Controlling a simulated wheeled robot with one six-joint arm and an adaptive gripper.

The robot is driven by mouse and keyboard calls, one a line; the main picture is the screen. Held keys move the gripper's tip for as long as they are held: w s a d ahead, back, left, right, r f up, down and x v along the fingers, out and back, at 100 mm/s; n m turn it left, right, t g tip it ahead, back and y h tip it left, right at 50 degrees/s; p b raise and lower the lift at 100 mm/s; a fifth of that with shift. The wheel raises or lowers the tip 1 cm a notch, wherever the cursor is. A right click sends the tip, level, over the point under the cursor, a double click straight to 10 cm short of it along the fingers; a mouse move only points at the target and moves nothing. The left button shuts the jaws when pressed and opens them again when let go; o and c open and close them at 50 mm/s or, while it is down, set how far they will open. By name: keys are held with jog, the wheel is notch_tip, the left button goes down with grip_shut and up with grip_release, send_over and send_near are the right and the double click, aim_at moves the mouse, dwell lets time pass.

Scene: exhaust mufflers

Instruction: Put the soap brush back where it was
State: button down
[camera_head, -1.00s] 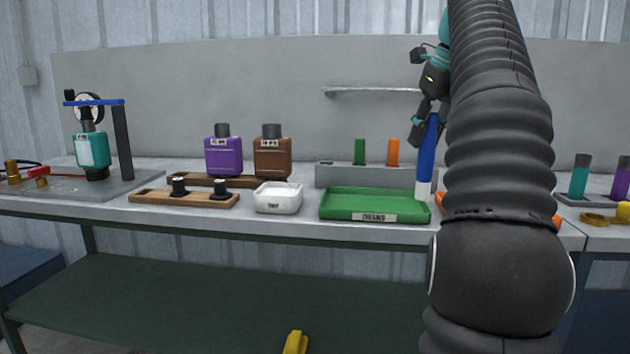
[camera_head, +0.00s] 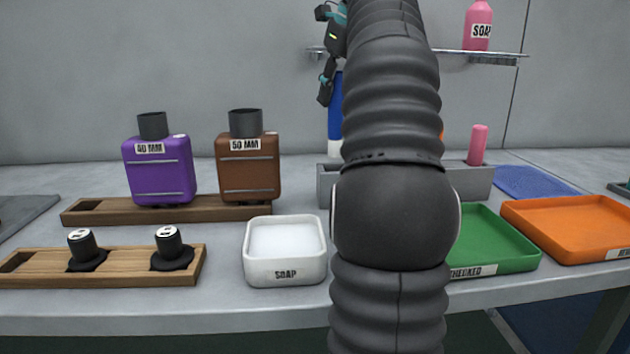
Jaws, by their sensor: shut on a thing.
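My gripper (camera_head: 330,82) is at the top, left of my arm, shut on a blue brush (camera_head: 335,108). The brush hangs upright with its white end (camera_head: 334,148) down, just above the left part of the grey rack (camera_head: 327,185) in the picture. I cannot tell whether it is over the rack or behind it. My arm hides the brush's right side and the rack's middle. A pink handle (camera_head: 478,146) stands in the rack's right part, and a sliver of orange shows beside my arm. The white soap dish (camera_head: 285,268) stands in front of the rack.
A green tray (camera_head: 492,250) and an orange tray (camera_head: 575,230) lie at the right. Purple (camera_head: 160,170) and brown (camera_head: 248,168) bottles stand at the left, behind a wooden holder (camera_head: 120,275). A pink soap bottle (camera_head: 479,28) is on the wall shelf. A blue mat (camera_head: 535,182) lies behind.

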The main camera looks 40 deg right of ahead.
aim_at(334, 143)
notch_tip(334, 143, down, 5)
jog(key=shift+r, duration=0.1)
jog(key=shift+f+b, duration=0.95)
jog(key=shift+f, duration=1.6)
jog(key=c, duration=0.9)
grip_release()
jog(key=shift+r, duration=0.1)
jog(key=p+v, duration=0.2)
jog(key=v, duration=1)
jog(key=shift+a, duration=0.1)
